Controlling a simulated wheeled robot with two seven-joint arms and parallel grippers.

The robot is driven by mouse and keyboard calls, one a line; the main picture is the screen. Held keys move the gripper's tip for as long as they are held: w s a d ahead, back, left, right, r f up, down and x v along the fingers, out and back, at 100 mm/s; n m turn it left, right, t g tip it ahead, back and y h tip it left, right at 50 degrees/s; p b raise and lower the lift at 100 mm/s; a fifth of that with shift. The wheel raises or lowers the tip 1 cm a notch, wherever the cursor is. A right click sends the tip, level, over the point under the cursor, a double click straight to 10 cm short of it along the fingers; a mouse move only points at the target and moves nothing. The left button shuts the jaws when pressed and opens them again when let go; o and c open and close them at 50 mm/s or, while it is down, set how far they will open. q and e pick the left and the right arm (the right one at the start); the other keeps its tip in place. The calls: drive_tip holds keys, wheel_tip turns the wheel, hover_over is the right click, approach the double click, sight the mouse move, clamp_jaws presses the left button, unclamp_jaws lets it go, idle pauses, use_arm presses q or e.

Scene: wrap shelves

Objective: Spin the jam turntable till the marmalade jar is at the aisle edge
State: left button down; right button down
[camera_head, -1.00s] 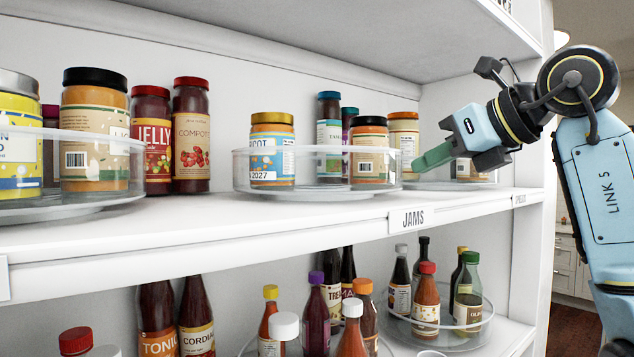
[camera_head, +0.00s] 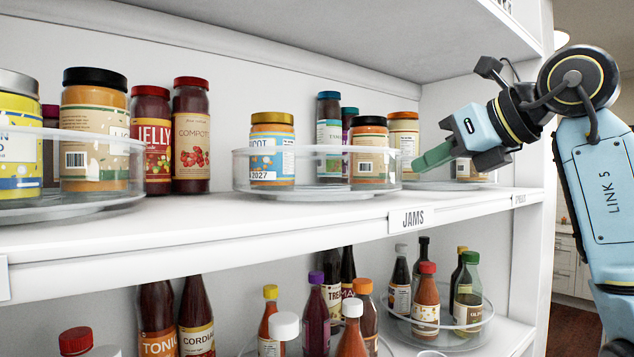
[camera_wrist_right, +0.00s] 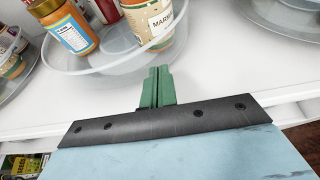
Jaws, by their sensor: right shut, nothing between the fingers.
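The jam turntable, a clear round tray (camera_head: 320,187), stands above the JAMS label and also shows in the right wrist view (camera_wrist_right: 95,82). A jar whose label begins "MAR" (camera_wrist_right: 158,22), apparently the marmalade, stands in it near my right gripper. It seems to be the dark-lidded jar with a barcode (camera_head: 369,152) at the tray's front right. A gold-lidded apricot jar (camera_head: 272,150) is at the front left. My right gripper (camera_head: 432,158) is shut and empty, its green fingers at the tray's right rim; I cannot tell whether they touch. My left gripper is out of view.
A turntable (camera_head: 70,205) is at the left and another (camera_head: 455,184) behind my gripper. Jelly (camera_head: 151,142) and compote (camera_head: 190,140) jars stand between trays. The upper shelf (camera_head: 330,40) overhangs. Bottles fill the shelf below. The front shelf strip is clear.

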sight(380, 169)
drive_tip(key=shift+w+a+p, duration=0.3)
drive_tip(key=shift+a, duration=0.35)
idle(0.4)
drive_tip(key=shift+s, duration=0.15)
drive_tip(key=shift+s+a+b, duration=0.25)
drive_tip(key=shift+s+b, duration=0.05)
drive_tip(key=shift+s, duration=0.2)
drive_tip(key=shift+s+a+b, duration=0.25)
drive_tip(key=shift+s+b, duration=0.05)
drive_tip(key=shift+s, duration=0.25)
drive_tip(key=shift+s+a+b, duration=0.3)
drive_tip(key=shift+s+a, duration=0.4)
drive_tip(key=shift+a, duration=0.15)
drive_tip(key=shift+s+a, duration=0.1)
drive_tip(key=shift+s+a, duration=0.55)
drive_tip(key=shift+a, duration=0.3)
